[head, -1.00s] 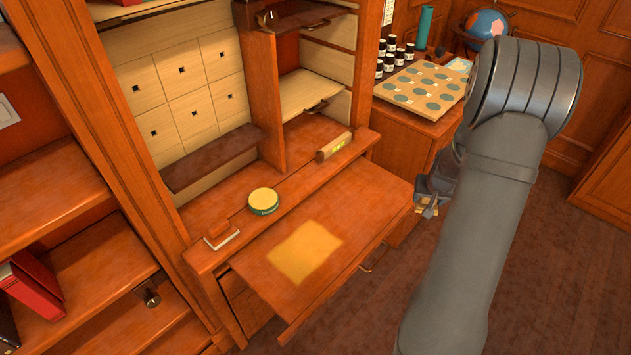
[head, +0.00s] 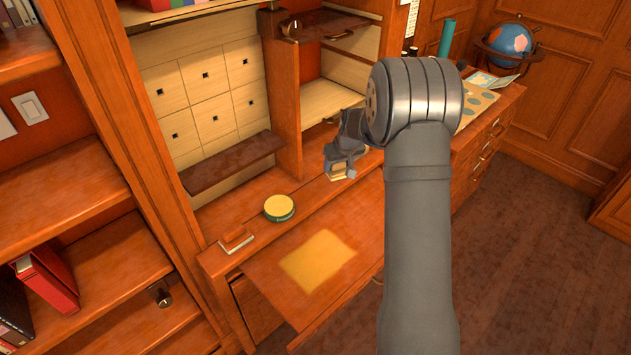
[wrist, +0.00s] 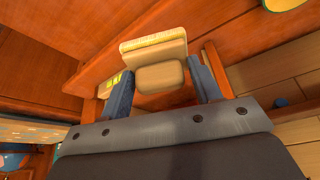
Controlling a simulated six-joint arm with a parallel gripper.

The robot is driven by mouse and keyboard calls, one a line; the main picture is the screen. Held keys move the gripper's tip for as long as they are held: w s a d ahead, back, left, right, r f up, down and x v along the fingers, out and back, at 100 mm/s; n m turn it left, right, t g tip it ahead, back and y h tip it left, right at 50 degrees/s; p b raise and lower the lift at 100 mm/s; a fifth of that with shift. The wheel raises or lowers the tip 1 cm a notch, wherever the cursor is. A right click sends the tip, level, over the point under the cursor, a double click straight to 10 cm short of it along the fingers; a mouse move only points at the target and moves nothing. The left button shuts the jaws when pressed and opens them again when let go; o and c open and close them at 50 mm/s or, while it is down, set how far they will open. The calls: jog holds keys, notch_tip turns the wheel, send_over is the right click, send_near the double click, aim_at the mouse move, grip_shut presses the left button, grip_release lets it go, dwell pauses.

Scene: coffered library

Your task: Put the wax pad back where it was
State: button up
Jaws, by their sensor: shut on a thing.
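The wax pad (wrist: 155,48) is a tan block with a pale yellow, rough-looking face. My gripper (wrist: 162,80) is shut on it, with one finger on each side in the wrist view. In the head view my gripper (head: 341,162) is above the right part of the desk ledge, with the pad (head: 338,173) under it. I cannot tell whether the pad touches the ledge. A round tin (head: 279,208) with a yellow top and green side stands on the ledge to the left. A pale yellow patch (head: 318,261) lies on the lowered desk leaf (head: 280,295).
A block with yellow-green squares (wrist: 114,80) is close to my left finger in the wrist view; my gripper hides it in the head view. A brown block on a white-edged piece (head: 236,241) lies at the ledge's left end. Drawers and shelves rise behind. The leaf is otherwise clear.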

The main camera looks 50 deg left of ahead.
jog(key=s+a+f, duration=0.1)
jog(key=a, duration=0.1)
jog(key=s+a+f, duration=0.1)
jog(key=a+f, duration=0.1)
jog(key=s+a+f, duration=0.1)
jog(key=a, duration=0.1)
jog(key=shift+a+f, duration=0.25)
jog(key=shift+a, duration=0.1)
jog(key=shift+s+a+f, duration=0.1)
jog(key=shift+f, duration=1.95)
jog(key=shift+f, duration=0.15)
jog(key=o, duration=0.9)
jog(key=shift+o, duration=0.2)
jog(key=v, duration=1.2)
